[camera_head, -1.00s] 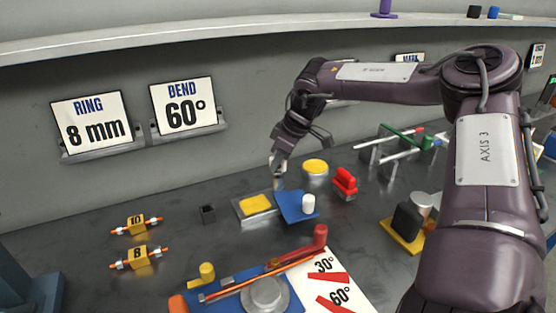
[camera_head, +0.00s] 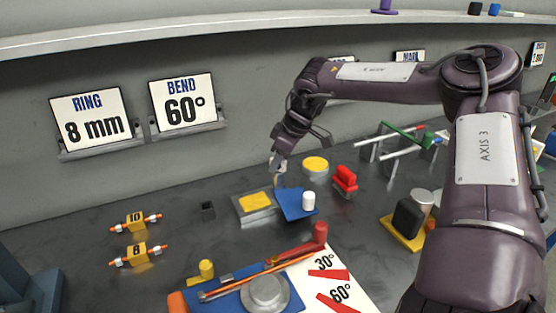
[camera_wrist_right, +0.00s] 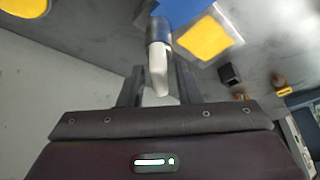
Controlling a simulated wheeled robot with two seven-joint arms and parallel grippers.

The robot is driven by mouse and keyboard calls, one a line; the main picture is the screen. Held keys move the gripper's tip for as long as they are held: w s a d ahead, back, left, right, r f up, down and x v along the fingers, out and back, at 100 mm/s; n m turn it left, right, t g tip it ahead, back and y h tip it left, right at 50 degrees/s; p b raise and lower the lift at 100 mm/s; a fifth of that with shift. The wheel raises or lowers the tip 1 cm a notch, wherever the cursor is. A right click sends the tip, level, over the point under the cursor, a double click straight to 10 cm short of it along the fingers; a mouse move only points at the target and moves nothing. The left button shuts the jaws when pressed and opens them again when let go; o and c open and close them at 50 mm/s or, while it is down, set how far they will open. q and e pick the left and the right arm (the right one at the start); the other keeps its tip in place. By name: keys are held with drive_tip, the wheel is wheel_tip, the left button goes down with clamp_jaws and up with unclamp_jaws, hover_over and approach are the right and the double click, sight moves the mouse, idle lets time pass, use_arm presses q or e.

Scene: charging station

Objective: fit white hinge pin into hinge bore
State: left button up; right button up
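A hinge lies on the dark table, with a grey leaf (camera_head: 243,213) bearing a yellow square and a tilted blue leaf (camera_head: 289,209) bearing a white cylinder (camera_head: 309,201). My right gripper (camera_head: 278,172) points down at the far end of the seam between the leaves. In the right wrist view its fingers (camera_wrist_right: 160,85) stand either side of a slim white pin (camera_wrist_right: 159,72) and appear shut on it. The pin's far end lines up with a grey knuckle (camera_wrist_right: 161,30); I cannot tell whether it is inside the bore. My left gripper is not in view.
A yellow disc (camera_head: 315,166) and a red block (camera_head: 345,180) stand close behind the hinge. A blue bending jig (camera_head: 230,301) is in front. Table left of the cup is partly clear.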

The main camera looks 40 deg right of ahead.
drive_tip(key=shift+o, duration=0.6)
drive_tip(key=v, duration=0.7)
drive_tip(key=shift+r, duration=0.35)
drive_tip(key=shift+s+d, duration=0.1)
